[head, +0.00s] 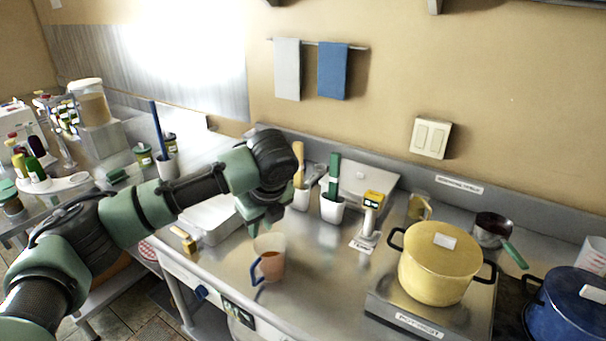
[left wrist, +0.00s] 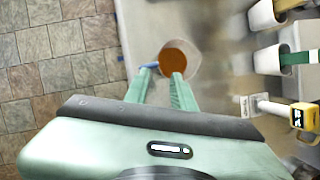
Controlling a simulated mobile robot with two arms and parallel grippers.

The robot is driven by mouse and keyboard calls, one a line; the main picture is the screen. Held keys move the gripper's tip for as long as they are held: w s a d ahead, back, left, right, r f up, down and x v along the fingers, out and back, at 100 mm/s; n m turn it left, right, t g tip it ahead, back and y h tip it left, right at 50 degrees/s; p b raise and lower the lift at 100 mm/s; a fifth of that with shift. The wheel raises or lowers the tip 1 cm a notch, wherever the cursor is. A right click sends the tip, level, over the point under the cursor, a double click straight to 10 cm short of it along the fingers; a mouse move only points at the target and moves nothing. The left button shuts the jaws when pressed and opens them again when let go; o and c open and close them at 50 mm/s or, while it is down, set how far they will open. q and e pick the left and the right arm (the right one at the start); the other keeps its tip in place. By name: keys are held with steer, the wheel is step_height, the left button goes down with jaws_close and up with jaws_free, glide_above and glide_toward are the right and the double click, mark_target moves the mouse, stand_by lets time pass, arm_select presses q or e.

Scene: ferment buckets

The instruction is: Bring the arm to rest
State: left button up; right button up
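My left arm reaches in from the left in the head view. Its gripper (head: 262,222) is just above a clear measuring jug (head: 269,262) with a blue handle and brown-orange liquid, which stands on the steel counter. In the left wrist view the two green fingers of my left gripper (left wrist: 160,76) are apart with nothing between them. The jug (left wrist: 178,60) shows beyond the fingertips, its blue handle near the left one. I cannot tell exactly how far the tips are from the rim. My right gripper is not in view.
A yellow pot (head: 438,268) stands on a hot plate, with a blue pot (head: 570,308) at the right. White utensil holders (head: 332,211) and a yellow-topped device (head: 371,213) stand behind the jug. A tray (head: 213,222) lies behind my arm. Tiled floor (left wrist: 55,50) lies beyond the counter edge.

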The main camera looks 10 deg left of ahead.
arm_select(q)
steer(key=s+d+f+n+h, duration=0.6)
steer(key=s+d+f+n, duration=0.2)
steer(key=s+d+f, duration=0.75)
steer(key=s+a+f+n+y, duration=0.1)
steer(key=s+a+f+n, duration=0.2)
steer(key=s+a+n, duration=0.5)
steer(key=s+a+f+n+y, duration=0.25)
steer(key=s+a+n, duration=0.35)
steer(key=s+n, duration=0.3)
step_height(320, 180, down, 29)
steer(key=s+m+g+b, duration=0.1)
steer(key=s+m+b, duration=0.1)
steer(key=s, duration=0.1)
steer(key=s+a+f+g+b, duration=0.1)
steer(key=s+a+f, duration=0.2)
steer(key=s+f, duration=1.2)
step_height(320, 180, down, 2)
steer(key=shift+f+b, duration=0.1)
steer(key=shift+b, duration=0.25)
steer(key=shift+h, duration=0.25)
